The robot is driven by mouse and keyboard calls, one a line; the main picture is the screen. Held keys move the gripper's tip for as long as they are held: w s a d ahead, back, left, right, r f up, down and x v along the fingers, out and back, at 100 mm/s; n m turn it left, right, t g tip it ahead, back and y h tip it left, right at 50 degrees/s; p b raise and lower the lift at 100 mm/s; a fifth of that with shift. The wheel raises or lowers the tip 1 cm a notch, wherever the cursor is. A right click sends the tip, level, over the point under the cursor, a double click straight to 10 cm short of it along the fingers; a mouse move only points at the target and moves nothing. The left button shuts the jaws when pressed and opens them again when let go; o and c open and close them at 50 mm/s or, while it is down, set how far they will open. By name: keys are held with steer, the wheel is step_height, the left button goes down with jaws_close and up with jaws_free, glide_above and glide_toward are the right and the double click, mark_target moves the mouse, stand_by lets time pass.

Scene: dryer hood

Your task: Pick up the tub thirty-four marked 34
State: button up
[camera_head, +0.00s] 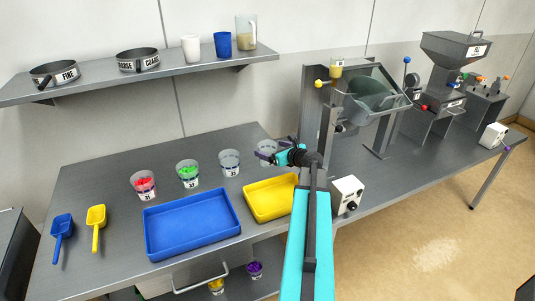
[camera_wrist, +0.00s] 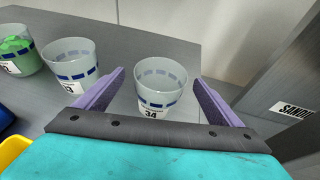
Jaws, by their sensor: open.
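The tub marked 34 (camera_wrist: 160,88) is a clear, empty-looking cup with blue dashes and a white label, upright on the grey table. In the head view the tub (camera_head: 267,148) stands at the back of the table, partly hidden by my gripper. My gripper (camera_head: 275,150) is open. In the wrist view its two purple fingers (camera_wrist: 157,85) point toward the tub, one on each side, with gaps to its walls. I cannot tell how far the fingertips reach along the tub.
Another clear tub (camera_wrist: 71,65) stands left of it, then tubs with green (camera_head: 188,173) and red (camera_head: 144,185) contents. Yellow (camera_head: 270,198) and blue (camera_head: 190,224) trays lie in front.

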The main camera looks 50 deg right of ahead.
mark_target(268, 147)
steer(key=shift+p+x, duration=0.55)
steer(key=shift+x, duration=1.2)
steer(key=shift+d, duration=0.1)
steer(key=shift+c, duration=0.3)
steer(key=c, duration=1.1)
